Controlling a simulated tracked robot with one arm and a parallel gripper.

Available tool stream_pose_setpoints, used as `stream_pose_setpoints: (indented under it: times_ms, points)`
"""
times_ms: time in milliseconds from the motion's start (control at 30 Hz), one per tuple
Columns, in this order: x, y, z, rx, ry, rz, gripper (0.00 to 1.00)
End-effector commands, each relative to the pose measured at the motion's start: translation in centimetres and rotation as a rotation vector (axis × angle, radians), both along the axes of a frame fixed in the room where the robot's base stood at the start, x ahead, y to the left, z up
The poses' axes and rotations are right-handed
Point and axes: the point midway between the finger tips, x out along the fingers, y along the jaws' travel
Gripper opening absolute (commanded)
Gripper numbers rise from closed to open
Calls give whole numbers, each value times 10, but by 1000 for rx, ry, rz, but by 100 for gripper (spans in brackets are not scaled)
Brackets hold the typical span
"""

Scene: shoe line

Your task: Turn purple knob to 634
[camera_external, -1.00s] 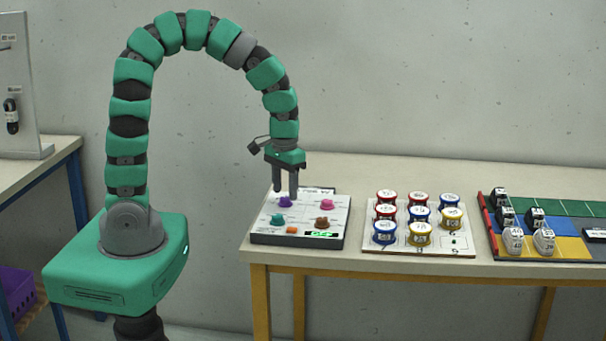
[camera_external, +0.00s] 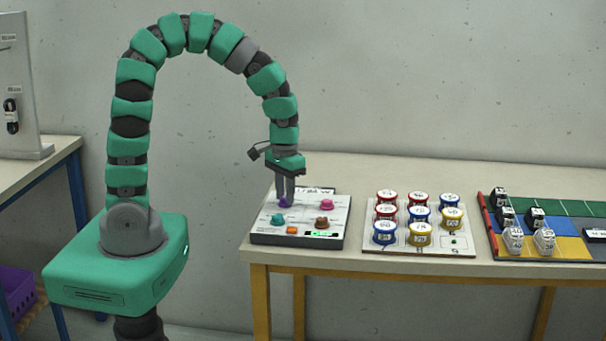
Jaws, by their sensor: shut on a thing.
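The purple knob (camera_external: 285,203) is at the back left of the white knob panel (camera_external: 299,227) on the table. My gripper (camera_external: 285,200) points straight down with its two fingers closed around the knob, which is partly hidden between them.
A board of colored round jars (camera_external: 420,235) and a striped board with shoes (camera_external: 568,248) stand to the right.

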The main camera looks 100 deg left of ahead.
Motion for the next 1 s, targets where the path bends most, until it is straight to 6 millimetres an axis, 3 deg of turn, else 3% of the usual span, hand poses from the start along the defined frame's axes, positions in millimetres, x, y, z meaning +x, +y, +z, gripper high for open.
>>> stream_pose_setpoints:
  times_ms: [267,1000]
  points:
    - [1,0,1,1,-1,-147,3]
    - [2,1,3,4,-6,-839,3]
